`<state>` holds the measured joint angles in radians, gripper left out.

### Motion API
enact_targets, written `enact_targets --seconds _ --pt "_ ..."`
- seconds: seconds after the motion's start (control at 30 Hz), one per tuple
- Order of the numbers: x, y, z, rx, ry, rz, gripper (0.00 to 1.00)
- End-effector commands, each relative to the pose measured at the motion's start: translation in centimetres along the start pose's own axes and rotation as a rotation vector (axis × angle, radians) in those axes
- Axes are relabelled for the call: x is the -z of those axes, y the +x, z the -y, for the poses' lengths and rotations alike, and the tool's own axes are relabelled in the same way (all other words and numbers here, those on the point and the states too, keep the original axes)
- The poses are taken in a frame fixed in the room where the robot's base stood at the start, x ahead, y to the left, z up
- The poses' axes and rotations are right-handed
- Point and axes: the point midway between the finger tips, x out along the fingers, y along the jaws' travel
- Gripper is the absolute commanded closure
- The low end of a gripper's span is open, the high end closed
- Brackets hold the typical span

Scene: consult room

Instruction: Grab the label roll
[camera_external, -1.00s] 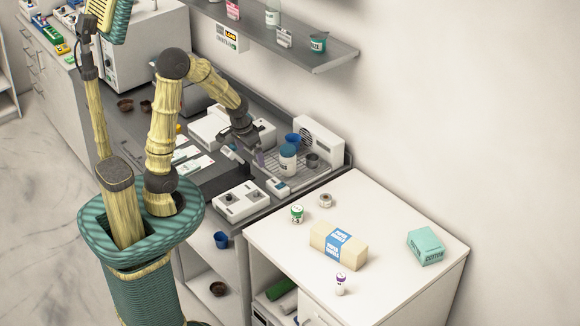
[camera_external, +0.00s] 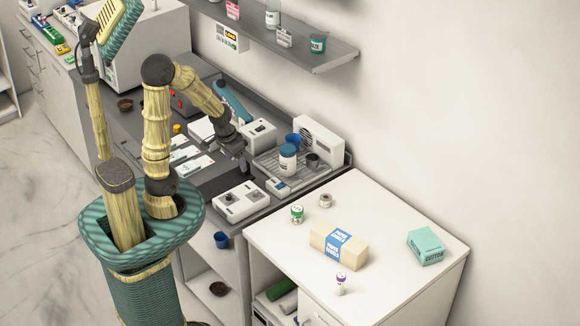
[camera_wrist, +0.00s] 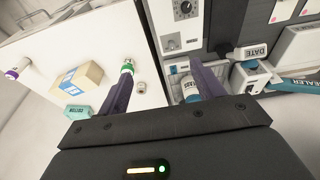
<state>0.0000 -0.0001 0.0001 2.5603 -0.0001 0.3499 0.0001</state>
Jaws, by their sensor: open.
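A small whitish roll with a dark centre, which looks like the label roll (camera_external: 325,200), lies on the white cabinet top (camera_external: 385,215) near its back left edge. It also shows in the wrist view (camera_wrist: 141,87), just right of the left finger. My gripper (camera_external: 240,160) is over the grey counter, left of the cabinet and well apart from the roll. In the wrist view my gripper (camera_wrist: 163,68) has its two dark fingers spread wide, with nothing held between them.
A dial device (camera_external: 240,201) and a tray (camera_external: 270,160) with a blue-capped bottle (camera_external: 288,158) are near my gripper. A shelf (camera_external: 330,58) overhangs the back.

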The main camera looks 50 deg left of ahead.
Motion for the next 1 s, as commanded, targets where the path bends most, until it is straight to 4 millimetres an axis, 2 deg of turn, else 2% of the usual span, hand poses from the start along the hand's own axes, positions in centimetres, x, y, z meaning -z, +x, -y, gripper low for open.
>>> enact_targets --seconds 0.17,0.27,0.37,0.57,0.77,1.0 --pt "-0.1 0.4 0.0 -0.005 -0.020 0.009 0.33" --pt "-0.3 1.7 -0.2 -0.024 -0.098 0.041 0.33" --pt "-0.7 3.8 -0.6 -0.064 -0.240 0.101 0.33" --pt "-0.8 8.7 -2.4 -0.193 -0.630 0.257 0.33" --pt "0.9 12.8 -4.5 -0.359 -1.024 0.404 0.33" --pt "5.4 17.3 -5.6 -0.611 -1.490 0.559 0.33"
